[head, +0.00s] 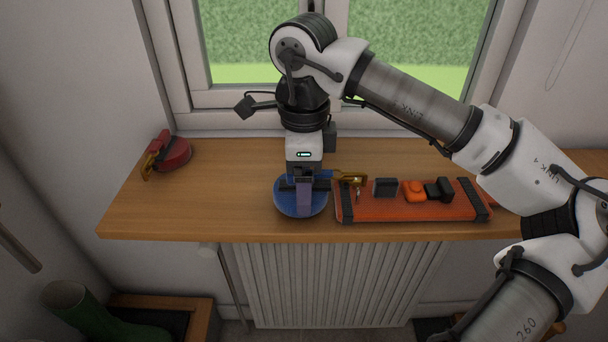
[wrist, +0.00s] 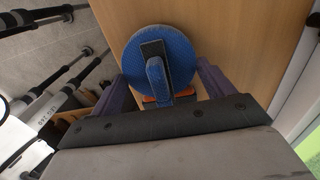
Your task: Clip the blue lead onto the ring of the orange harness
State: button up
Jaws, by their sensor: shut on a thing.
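The blue lead (head: 290,205) is a round coil with a raised handle. A short blue strap runs right from it to a brass clip (head: 352,179). My gripper (head: 304,199) points down over the coil and is shut on the lead; in the wrist view the blue coil (wrist: 135,58) shows between the purple fingers. The orange harness (head: 390,209) lies flat on the bench just right of the coil. A small metal ring (head: 358,194) stands near its left end, at or just under the clip. I cannot tell whether the clip is around the ring.
A red lead (head: 175,153) with a brass clip lies at the bench's far left. The wooden bench top (head: 230,165) is clear between it and the blue lead. A window stands behind, a radiator (head: 330,285) below, and a green boot (head: 95,318) at lower left.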

jog(key=shift+f+b, duration=0.55)
jog(key=shift+f, duration=0.1)
dwell(0.4)
dwell(0.4)
jog(key=o, duration=1)
